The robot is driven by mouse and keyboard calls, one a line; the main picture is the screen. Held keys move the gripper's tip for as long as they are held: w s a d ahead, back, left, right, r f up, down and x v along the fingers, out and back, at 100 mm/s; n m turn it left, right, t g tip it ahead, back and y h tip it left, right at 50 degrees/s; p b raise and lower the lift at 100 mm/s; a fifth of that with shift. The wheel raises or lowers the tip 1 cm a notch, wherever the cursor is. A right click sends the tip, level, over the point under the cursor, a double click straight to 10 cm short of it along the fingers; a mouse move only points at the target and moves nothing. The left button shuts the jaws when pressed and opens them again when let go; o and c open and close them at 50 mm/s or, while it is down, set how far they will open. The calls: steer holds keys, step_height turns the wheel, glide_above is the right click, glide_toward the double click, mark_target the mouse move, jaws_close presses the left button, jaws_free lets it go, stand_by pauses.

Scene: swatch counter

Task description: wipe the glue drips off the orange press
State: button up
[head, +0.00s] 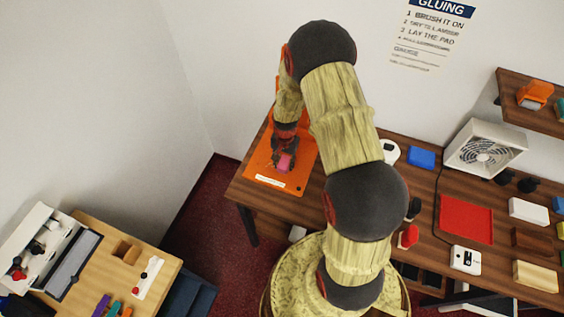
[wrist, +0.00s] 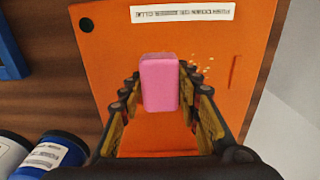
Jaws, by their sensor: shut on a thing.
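The orange press (head: 258,160) is a flat orange plate at the left end of the wooden counter, with a white label strip. It fills much of the wrist view (wrist: 110,50). My gripper (wrist: 160,80) is shut on a pink block (wrist: 159,90) and holds it over the plate; whether the block touches the plate I cannot tell. The pink block (head: 285,163) also shows in the head view below my gripper (head: 283,150). Small pale yellow glue drips (wrist: 206,68) lie on the plate just right of the block. Anything under the block is hidden.
A red mat (head: 466,220), a white fan (head: 484,147) and a blue block (head: 422,158) are farther right on the counter. A lighter table (head: 165,262) with tools stands at the lower left.

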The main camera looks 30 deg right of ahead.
mark_target(267, 161)
steer(key=shift+w+a+f, duration=0.15)
steer(key=shift+w+a, duration=0.85)
steer(key=shift+a, duration=0.1)
steer(key=shift+w+a+b, duration=0.3)
steer(key=shift+w+a, duration=0.3)
steer(key=shift+w, duration=0.25)
steer(key=shift+w+a+b, duration=0.3)
steer(key=shift+w+a, duration=0.25)
steer(key=shift+w, duration=0.25)
steer(key=shift+w+r, duration=0.4)
steer(key=shift+r, duration=0.05)
steer(key=shift+s+d+r, duration=0.15)
steer(key=shift+s+d, duration=0.1)
steer(key=shift+s, duration=0.4)
steer(key=shift+s+d+f, duration=0.2)
steer(key=shift+s+d, duration=0.8)
steer(key=shift+s, duration=0.25)
steer(key=shift+s+d+f, duration=0.15)
steer(key=shift+s+d, duration=0.8)
steer(key=shift+s, duration=0.3)
steer(key=shift+r+p, duration=0.15)
steer(key=shift+p, duration=0.2)
steer(key=shift+r+p, duration=1.75)
steer(key=shift+r, duration=1.1)
